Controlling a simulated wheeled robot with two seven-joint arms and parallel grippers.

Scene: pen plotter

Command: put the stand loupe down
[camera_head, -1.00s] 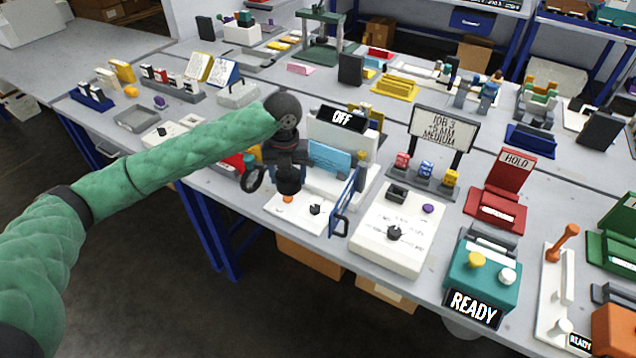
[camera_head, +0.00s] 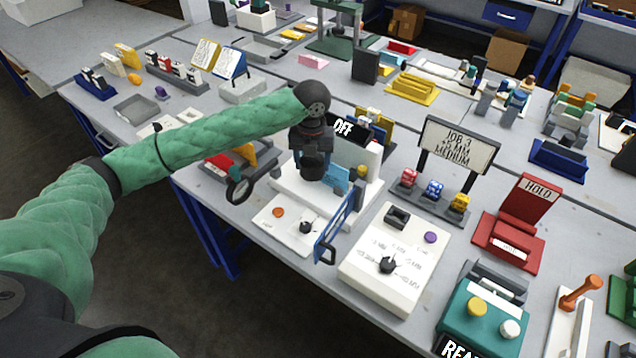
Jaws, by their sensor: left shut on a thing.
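My left gripper (camera_head: 312,152) points down over the white plotter-like unit (camera_head: 285,184) in the middle of the near table. It is shut on a short dark cylinder, which looks like the stand loupe (camera_head: 313,168). Gripper and loupe are both dark, so the line between them is hard to see. White surface shows around the loupe's lower end; I cannot tell whether it touches. My right gripper is not in view.
A dark ring (camera_head: 240,190) stands left of the unit and an upright blue panel (camera_head: 336,226) stands in front. A black OFF sign (camera_head: 344,128) is behind. To the right are a white dial box (camera_head: 378,283), a JOB sign (camera_head: 458,146) and a red HOLD device (camera_head: 535,190).

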